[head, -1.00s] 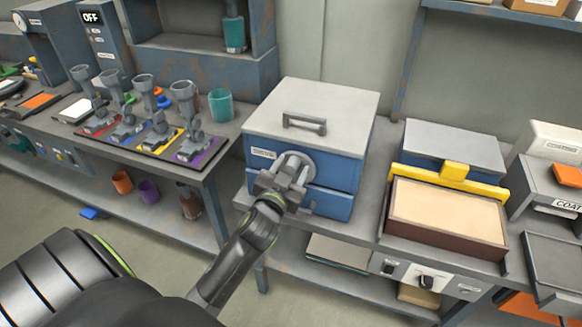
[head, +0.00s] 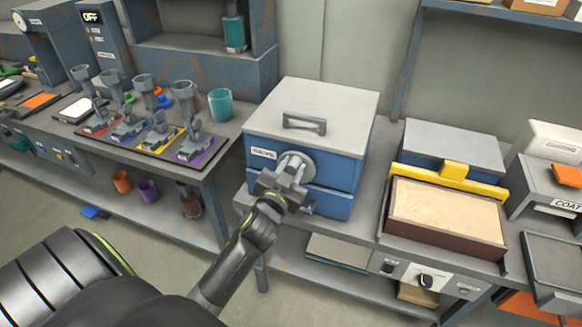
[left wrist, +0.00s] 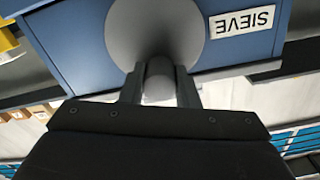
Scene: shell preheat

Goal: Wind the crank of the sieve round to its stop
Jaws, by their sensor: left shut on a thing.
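The sieve (head: 341,148) is a blue box with a light grey lid and a handle on top, standing on the bench in the middle of the head view. Its crank has a round grey hub plate (head: 297,163) on the front face; the hub also shows in the left wrist view (left wrist: 155,32). My left gripper (head: 289,180) is at the front face, shut on the crank's grey knob (left wrist: 160,82), which sits between the two fingers in the left wrist view. Much of the crank is hidden behind my gripper in the head view. My right gripper is not in view.
A sand-filled tray (head: 447,213) with a yellow bar (head: 449,181) stands right of the sieve. To the left, several grey fixtures stand on coloured mats (head: 151,139), with a teal cup (head: 221,105) beside them. The floor in front is clear.

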